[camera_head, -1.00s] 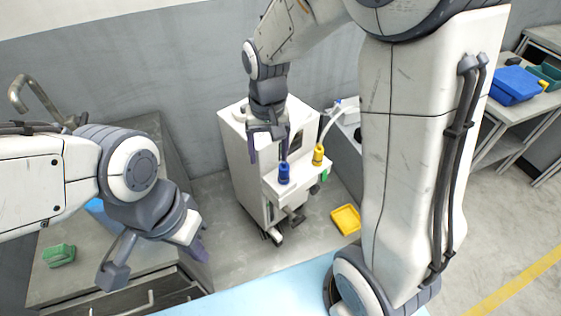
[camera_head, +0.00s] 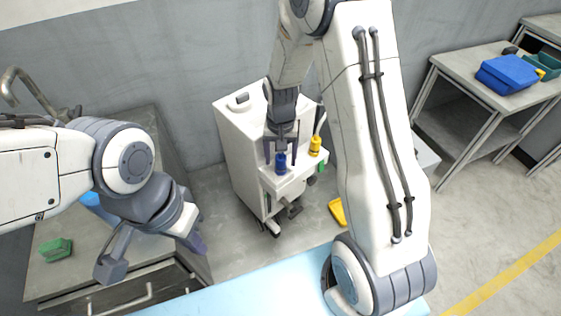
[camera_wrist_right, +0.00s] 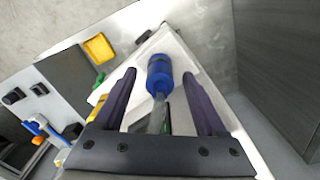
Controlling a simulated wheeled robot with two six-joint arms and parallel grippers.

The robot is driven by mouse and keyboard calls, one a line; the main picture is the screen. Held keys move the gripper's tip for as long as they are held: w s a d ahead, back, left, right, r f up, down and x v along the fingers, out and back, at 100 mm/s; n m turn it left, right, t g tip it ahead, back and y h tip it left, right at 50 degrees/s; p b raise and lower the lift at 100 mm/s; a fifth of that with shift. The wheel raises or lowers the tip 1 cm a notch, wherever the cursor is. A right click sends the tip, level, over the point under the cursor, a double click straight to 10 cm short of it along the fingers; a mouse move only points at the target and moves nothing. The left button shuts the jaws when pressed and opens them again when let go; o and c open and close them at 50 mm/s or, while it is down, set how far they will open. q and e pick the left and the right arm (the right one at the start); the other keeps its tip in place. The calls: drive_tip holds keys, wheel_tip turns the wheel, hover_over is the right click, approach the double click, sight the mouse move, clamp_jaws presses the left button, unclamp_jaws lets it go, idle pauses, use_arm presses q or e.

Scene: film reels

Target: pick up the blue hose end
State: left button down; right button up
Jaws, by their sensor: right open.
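The blue hose end (camera_head: 281,162) stands on the front shelf of the white wheeled machine (camera_head: 238,140). In the right wrist view the blue hose end (camera_wrist_right: 160,75) lies between the tips of my right gripper's open fingers, with a gap on each side. In the head view my right gripper (camera_head: 281,152) is right at the blue end, its fingers pointing down on either side. My left gripper (camera_head: 152,258) hangs over the left counter, away from the machine; its fingers are partly seen and its opening is unclear.
A yellow hose end (camera_head: 315,146) stands just right of the blue one, close to my right gripper. A yellow tray (camera_head: 337,212) lies on the floor. A green box (camera_head: 56,250) sits on the left counter.

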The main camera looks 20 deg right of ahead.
drive_tip(key=shift+f, duration=0.3)
clamp_jaws()
drive_tip(key=shift+r, duration=0.2)
